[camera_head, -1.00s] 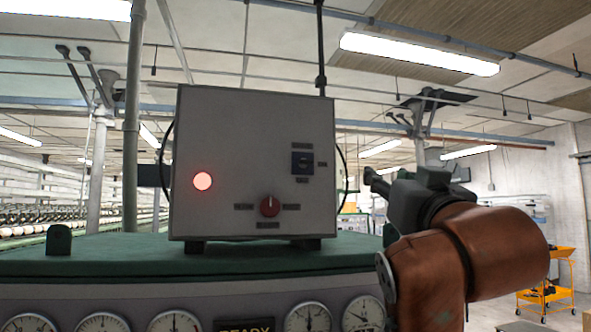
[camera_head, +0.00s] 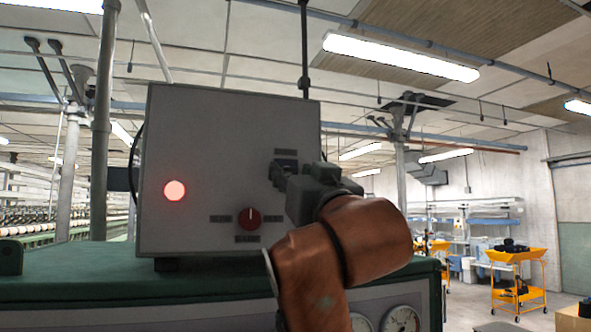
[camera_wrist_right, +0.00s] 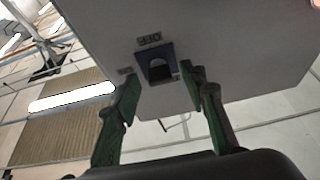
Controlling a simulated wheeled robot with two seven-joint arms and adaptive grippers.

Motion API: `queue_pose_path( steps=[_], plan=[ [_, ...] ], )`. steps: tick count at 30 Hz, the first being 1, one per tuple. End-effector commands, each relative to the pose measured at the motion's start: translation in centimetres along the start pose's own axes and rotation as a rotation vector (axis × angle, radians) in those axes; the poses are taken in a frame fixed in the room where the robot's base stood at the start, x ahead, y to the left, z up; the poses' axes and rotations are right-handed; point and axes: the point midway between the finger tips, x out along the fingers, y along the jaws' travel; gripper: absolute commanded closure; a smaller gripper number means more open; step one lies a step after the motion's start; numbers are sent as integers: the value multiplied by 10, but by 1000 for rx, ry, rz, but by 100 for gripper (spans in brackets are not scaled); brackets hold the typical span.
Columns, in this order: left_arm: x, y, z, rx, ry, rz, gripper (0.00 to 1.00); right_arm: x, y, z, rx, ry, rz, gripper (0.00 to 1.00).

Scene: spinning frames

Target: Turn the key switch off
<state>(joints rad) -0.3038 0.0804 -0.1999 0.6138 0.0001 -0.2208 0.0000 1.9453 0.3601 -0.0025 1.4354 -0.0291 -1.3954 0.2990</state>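A grey control box (camera_head: 215,130) stands on a green machine top. Its key switch is a dark square on the right of the front face, mostly hidden by my right gripper in the head view. In the right wrist view the key switch (camera_wrist_right: 156,63) shows as a dark blue plate with a dark rounded part, between and beyond the fingers. My right gripper (camera_head: 281,176) is at the switch in the head view; its fingers (camera_wrist_right: 160,92) are apart in the wrist view. Whether they touch the switch cannot be told. My left gripper is not in view.
A yellow cart (camera_head: 515,290) stands far right.

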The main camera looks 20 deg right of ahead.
Motion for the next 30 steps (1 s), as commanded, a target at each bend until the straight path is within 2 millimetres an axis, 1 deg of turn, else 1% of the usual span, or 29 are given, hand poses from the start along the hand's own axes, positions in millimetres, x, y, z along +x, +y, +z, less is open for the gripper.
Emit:
queue_pose_path(
  steps=[3, 8, 24, 27, 30],
  plan=[
    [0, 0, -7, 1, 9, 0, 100, 2, 0, 1, -1, -1, 1, 61],
    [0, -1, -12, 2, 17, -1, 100, 1, 1, 1, -1, -1, 2, 62],
    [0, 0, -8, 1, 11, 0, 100, 1, 2, 1, -1, -1, 3, 99],
    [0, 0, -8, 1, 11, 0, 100, 1, 5, 1, -1, -1, 3, 100],
    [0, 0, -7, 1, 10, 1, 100, 1, 4, 1, -6, -1, 2, 100]
  ],
)
